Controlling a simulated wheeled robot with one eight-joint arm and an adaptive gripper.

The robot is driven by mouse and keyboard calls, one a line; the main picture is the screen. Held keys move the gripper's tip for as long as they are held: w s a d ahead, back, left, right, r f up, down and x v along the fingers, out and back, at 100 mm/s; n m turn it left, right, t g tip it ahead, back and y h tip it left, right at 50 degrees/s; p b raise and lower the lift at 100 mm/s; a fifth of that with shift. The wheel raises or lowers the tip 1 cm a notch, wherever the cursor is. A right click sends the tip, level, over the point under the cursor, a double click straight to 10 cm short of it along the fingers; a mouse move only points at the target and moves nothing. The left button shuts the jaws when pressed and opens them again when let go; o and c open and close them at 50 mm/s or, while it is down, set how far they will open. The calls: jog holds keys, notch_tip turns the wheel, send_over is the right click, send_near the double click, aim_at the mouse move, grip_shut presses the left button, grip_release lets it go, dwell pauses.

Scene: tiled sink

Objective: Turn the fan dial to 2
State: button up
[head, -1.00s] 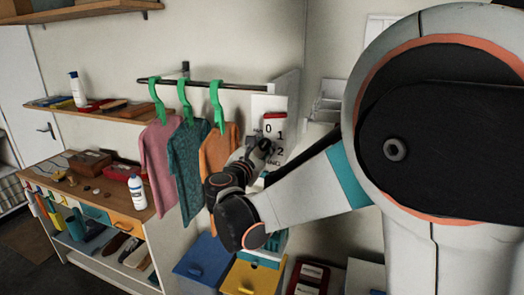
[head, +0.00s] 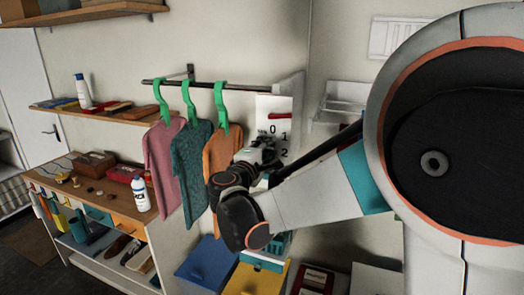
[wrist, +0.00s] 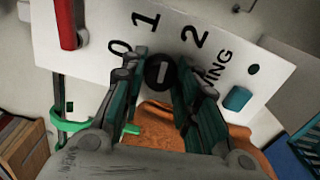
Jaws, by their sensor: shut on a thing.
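The fan dial (wrist: 160,73) is a small round black knob with a pale bar mark, on a white panel (wrist: 100,30) printed 0, 1 and 2. In the wrist view the bar runs nearly straight up, between the 1 and the 2 and closer to the 1. My gripper (wrist: 161,68) has one finger on each side of the dial and is shut on it. In the head view my gripper (head: 262,152) is against the panel (head: 265,105), just below and left of the numbers, and hides the dial.
An orange shirt (head: 220,150) hangs close left of my gripper, beside teal and pink shirts on green hangers. A red part (wrist: 67,22) and a teal button (wrist: 237,98) are on the panel. Blue (head: 208,262) and yellow boxes stand below.

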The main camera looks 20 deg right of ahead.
jog(key=shift+f+m, duration=0.1)
jog(key=shift+m, duration=3.5)
jog(key=o, duration=1.1)
